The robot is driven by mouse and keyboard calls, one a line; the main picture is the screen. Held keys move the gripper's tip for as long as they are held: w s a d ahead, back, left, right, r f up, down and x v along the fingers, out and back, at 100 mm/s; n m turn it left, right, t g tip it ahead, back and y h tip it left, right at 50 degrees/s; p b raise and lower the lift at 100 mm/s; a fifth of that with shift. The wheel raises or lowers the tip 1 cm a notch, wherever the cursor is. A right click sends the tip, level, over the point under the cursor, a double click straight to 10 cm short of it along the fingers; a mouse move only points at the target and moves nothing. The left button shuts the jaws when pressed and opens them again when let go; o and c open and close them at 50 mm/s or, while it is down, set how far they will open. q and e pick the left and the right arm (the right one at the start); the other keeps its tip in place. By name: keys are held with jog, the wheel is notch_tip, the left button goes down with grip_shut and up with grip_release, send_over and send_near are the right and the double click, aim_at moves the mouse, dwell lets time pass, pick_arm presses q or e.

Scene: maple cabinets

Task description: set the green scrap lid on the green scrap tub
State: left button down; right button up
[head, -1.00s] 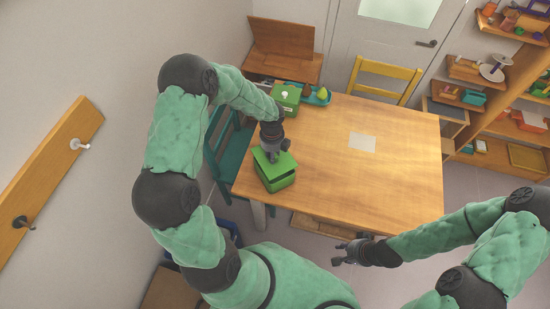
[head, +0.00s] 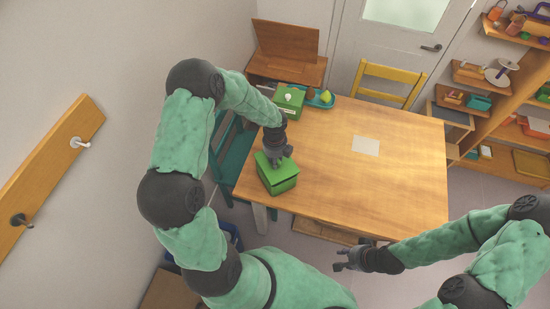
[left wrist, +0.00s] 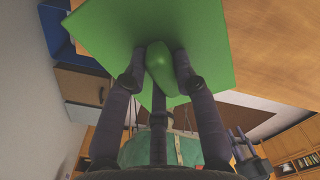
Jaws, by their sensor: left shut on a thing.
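My left gripper (head: 274,160) is above the lid. My right gripper (head: 340,259) is empty, fingers apart, off the table's front edge.
A yellow chair (head: 390,82) stands behind.

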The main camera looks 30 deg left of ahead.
pick_arm(q)
jog(key=shift+f+b, duration=0.5)
jog(key=shift+f, duration=0.55)
jog(key=c, duration=0.9)
grip_release()
notch_tip(320, 180, up, 12)
jog(key=shift+f, duration=0.1)
